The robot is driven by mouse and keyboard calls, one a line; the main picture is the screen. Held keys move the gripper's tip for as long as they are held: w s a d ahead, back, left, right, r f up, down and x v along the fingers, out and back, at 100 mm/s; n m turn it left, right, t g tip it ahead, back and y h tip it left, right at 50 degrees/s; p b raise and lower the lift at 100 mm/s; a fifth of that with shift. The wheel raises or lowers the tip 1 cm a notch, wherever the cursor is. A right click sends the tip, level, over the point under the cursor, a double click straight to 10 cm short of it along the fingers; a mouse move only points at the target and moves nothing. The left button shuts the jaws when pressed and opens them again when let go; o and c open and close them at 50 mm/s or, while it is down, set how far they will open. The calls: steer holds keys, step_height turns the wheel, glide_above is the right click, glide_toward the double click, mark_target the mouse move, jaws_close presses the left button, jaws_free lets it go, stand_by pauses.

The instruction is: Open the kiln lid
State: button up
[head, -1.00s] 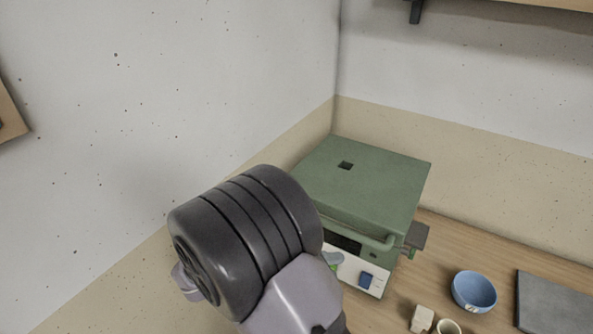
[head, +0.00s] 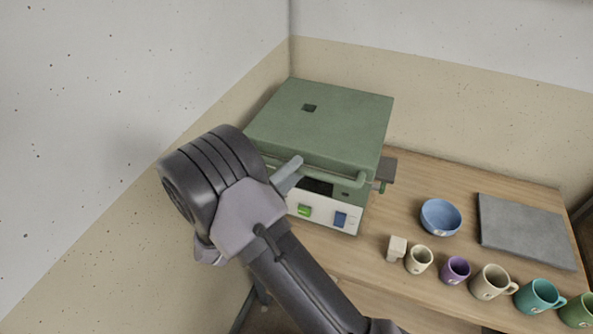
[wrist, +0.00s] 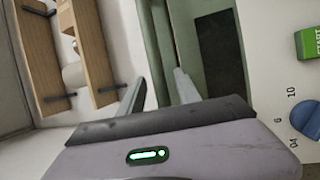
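The green kiln (head: 350,214) stands in the corner of the bench. Its flat green lid (head: 345,120), with a small square hole on top, is down. A green bar handle (head: 345,181) runs along the lid's front edge. My gripper (head: 290,172) is at the left part of this handle, partly hidden by my wrist. In the wrist view my gripper (wrist: 159,80) has its two fingers apart, with a green bar (wrist: 150,45) running between or just beyond them. I cannot tell whether they touch it. The kiln's front panel shows a green START button (wrist: 311,42) and a blue dial (wrist: 308,117).
To the kiln's right are a blue bowl (head: 441,216), a grey slab (head: 525,231), a small pale block (head: 396,249) and a row of mugs, including a purple one (head: 455,269). Walls close in behind and left of the kiln. Wooden shelves (wrist: 90,45) show in the wrist view.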

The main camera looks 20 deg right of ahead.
steer(key=shift+w+d+r, duration=0.15)
steer(key=shift+w+d, duration=0.2)
steer(key=shift+d, duration=0.15)
jaws_close()
stand_by(1.1)
